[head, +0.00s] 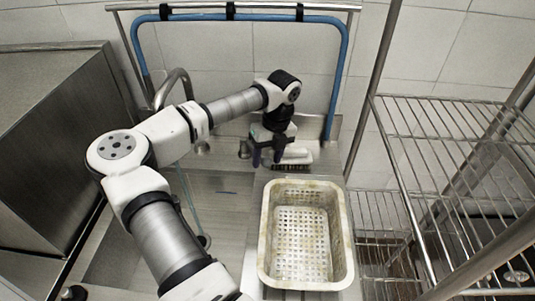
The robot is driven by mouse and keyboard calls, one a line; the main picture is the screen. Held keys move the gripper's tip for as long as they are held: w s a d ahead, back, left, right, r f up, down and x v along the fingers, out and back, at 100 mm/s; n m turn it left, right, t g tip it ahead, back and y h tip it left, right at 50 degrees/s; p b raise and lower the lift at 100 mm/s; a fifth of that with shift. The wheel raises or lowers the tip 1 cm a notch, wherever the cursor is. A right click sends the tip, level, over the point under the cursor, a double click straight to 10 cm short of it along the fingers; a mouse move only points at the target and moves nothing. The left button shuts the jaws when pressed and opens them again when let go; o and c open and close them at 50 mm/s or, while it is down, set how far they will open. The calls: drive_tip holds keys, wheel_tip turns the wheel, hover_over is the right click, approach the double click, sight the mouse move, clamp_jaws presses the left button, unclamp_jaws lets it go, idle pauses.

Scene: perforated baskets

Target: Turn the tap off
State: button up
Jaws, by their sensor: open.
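The tap's curved metal spout (174,80) rises at the back of the steel sink, partly hidden behind my arm. A small metal fitting (244,150) stands at the back wall, just left of my gripper; I cannot tell whether it is the tap's handle. My gripper (267,160) is open and points down above the sink's back ledge. A thin pale bluish line (190,200) runs down into the basin beside my arm; I cannot tell if it is running water.
A white brush (297,155) lies on the back ledge, close right of my gripper. A perforated basket (346,235) stands in front of it. A blue hose (250,18) hangs on a rail behind. Wire shelves (440,125) stand at right, a steel cabinet (50,130) at left.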

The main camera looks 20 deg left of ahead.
drive_tip(key=shift+f, duration=0.1)
clamp_jaws()
idle(0.3)
drive_tip(key=b, duration=0.1)
drive_tip(key=s+a+m+b, duration=0.1)
drive_tip(key=shift+s+f+m+b, duration=0.25)
drive_tip(key=shift+m+b, duration=0.05)
drive_tip(key=shift+b, duration=0.1)
drive_tip(key=s+a+m+b, duration=0.1)
drive_tip(key=m+b, duration=0.1)
drive_tip(key=b, duration=0.1)
drive_tip(key=shift+s+a+t, duration=0.3)
drive_tip(key=shift+a, duration=0.05)
drive_tip(key=shift+s+a+r+m+t+y+b, duration=0.15)
drive_tip(key=shift+s+a+m+b, duration=0.15)
drive_tip(key=shift+a+m+b, duration=0.4)
drive_tip(key=shift+s+a+r+m+t+y+b, duration=0.1)
drive_tip(key=shift+s+a+m+b, duration=0.35)
drive_tip(key=shift+m, duration=0.45)
drive_tip(key=shift+s+a+r+m+t+y+b, duration=0.1)
drive_tip(key=shift+s+a+m+t+b, duration=0.1)
drive_tip(key=shift+a+m+b, duration=0.55)
